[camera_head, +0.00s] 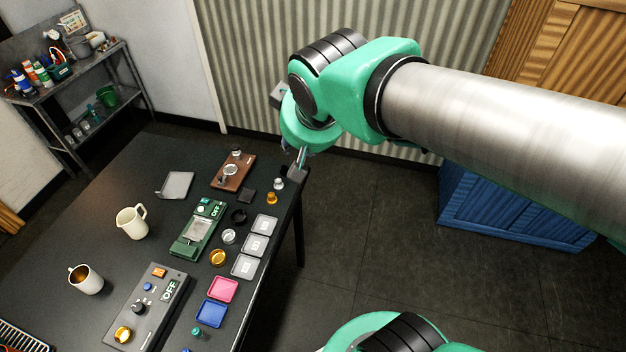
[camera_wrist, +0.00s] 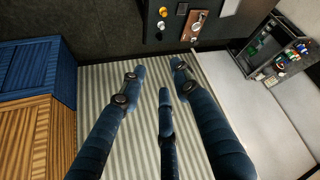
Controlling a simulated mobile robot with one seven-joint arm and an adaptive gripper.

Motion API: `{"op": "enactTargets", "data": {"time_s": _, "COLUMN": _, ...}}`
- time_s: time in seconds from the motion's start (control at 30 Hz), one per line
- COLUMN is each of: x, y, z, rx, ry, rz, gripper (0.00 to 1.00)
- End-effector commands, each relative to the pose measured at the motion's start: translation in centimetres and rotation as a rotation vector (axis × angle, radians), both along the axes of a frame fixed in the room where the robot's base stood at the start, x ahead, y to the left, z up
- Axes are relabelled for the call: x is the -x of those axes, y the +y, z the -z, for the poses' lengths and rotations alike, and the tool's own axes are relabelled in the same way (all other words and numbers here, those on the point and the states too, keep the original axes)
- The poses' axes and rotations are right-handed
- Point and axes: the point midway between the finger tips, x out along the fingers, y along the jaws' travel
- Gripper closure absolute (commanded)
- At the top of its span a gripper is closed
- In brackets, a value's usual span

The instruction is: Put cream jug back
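The cream jug (camera_head: 131,223) stands upright on the dark table (camera_head: 110,185), left of the middle in the head view, with its handle to the right. Nothing holds it. My gripper (camera_head: 298,162) is beyond the table's far right corner, well away from the jug. In the wrist view my gripper (camera_wrist: 158,84) has its dark fingers spread apart with nothing between them. The jug is not visible in the wrist view. A grey square mat (camera_head: 175,185) lies bare on the table behind the jug.
A cream mug (camera_head: 86,280) with brown contents stands in front of the jug. A control box (camera_head: 147,308), green scale (camera_head: 197,230), brown board (camera_head: 233,171) and several small trays, including a pink one (camera_head: 223,289), crowd the right side. The left rear tabletop is clear.

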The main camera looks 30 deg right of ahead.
Motion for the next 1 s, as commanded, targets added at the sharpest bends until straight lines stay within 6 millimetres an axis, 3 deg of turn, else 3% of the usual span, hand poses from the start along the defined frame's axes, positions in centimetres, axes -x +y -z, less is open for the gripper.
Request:
{"op": "enactTargets", "data": {"time_s": 0.03, "x": 2.0, "y": 0.1, "z": 0.0, "rx": -0.017, "ry": 0.009, "rz": 0.005, "gripper": 0.69}}
{"op": "enactTargets", "data": {"time_s": 0.2, "x": 7.2, "y": 1.0, "z": 1.0, "rx": -0.077, "ry": 0.055, "rz": 0.006, "gripper": 0.69}}
{"op": "enactTargets", "data": {"time_s": 0.4, "x": 10.5, "y": 2.0, "z": 1.7, "rx": -0.12, "ry": 0.085, "rz": -0.002, "gripper": 0.69}}
{"op": "enactTargets", "data": {"time_s": 1.0, "x": 11.1, "y": 2.2, "z": 2.6, "rx": -0.127, "ry": 0.091, "rz": -0.004, "gripper": 0.69}}
